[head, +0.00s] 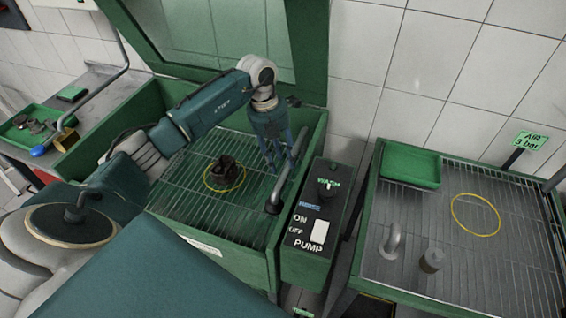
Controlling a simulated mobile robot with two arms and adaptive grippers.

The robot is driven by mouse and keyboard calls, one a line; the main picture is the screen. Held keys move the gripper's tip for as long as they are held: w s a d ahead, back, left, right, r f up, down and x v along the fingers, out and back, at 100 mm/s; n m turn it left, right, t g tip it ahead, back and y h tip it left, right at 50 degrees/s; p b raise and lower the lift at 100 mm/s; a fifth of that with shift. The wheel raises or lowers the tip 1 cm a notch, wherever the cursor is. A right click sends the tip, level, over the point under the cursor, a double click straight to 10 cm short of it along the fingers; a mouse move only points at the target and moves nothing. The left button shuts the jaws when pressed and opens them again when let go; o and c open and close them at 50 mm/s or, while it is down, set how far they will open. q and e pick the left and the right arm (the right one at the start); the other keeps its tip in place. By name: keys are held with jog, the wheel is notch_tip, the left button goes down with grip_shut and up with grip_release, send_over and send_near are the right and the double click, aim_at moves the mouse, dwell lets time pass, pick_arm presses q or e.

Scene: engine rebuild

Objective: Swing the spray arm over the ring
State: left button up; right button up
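The spray arm appears to be the grey tube (287,182) at the right side of the green wash basin, bent down at its near end. It lies off to the right of the yellow ring (208,186) on the basin's grate. A dark brown part (223,169) sits inside that ring. My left gripper (283,168) points down at the basin's right side, close to the tube. Its fingers look spread apart; I cannot tell whether they touch the tube. My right gripper is not in view.
A pump switch box (312,240) stands right of the basin (255,262). A raised green lid (308,50) is behind. The right table holds a green tray (410,168), another yellow ring (453,212) and metal parts. A blue-knobbed pipe (92,98) is at left.

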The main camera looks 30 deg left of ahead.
pick_arm(q)
jog(key=f, duration=0.3)
jog(key=shift+d, duration=0.3)
jog(key=shift+w+f, duration=0.1)
jog(key=shift+f, duration=0.05)
grip_shut()
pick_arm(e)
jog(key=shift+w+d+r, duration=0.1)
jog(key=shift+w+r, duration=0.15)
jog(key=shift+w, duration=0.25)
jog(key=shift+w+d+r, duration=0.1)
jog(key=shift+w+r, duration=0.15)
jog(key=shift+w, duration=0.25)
pick_arm(q)
jog(key=shift+a, duration=0.1)
